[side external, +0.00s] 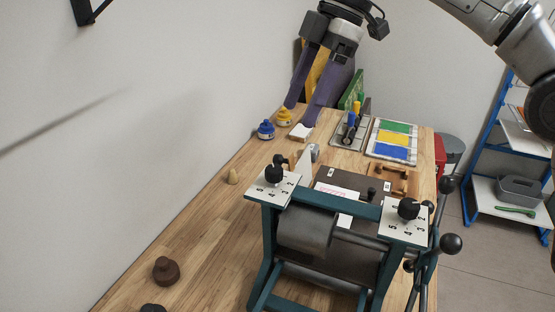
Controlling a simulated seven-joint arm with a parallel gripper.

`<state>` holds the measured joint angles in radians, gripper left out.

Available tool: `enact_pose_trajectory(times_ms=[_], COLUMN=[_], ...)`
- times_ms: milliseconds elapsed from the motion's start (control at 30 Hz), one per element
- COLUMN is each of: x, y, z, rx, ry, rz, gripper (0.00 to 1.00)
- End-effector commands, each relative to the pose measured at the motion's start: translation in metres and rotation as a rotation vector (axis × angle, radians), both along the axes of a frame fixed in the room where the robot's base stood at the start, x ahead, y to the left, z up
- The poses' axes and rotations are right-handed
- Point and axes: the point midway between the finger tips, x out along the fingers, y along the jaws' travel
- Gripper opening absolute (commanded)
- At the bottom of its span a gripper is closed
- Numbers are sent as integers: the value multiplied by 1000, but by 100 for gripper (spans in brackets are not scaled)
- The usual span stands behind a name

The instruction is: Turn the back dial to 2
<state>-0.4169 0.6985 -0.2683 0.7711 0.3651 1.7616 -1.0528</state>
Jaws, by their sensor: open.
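A press with a dark teal frame (370,211) stands on the wooden bench, with a roller across it. It carries two black dials on white numbered plates. One dial (275,173) is at the left end, nearer the wall, on the left plate (286,187). The other dial (408,208) is at the right end, on the right plate (400,231). Which number either dial points to is too small to tell. My gripper (299,114) has purple fingers, spread apart and pointing down. It is open and empty, above the bench beyond the press, apart from both dials.
Blue (266,130) and yellow (283,117) ink pots stand by the wall near my fingers. Colour sheets (393,138) and a tool tray (349,129) lie at the back. Lever handles with black knobs (451,243) rise at the press's right. The left bench is mostly clear around a brown knob-shaped object (166,270).

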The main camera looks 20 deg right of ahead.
Motion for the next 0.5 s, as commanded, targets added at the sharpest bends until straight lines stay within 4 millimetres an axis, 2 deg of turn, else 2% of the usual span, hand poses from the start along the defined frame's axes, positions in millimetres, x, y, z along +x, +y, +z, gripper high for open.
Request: enact_pose_trajectory(times_ms=[233, 500], x=[-1, -1], y=[12, 30], z=[-30, -73], rx=[-2, -1], ry=[3, 2], rz=[0, 1], gripper=[67, 67])
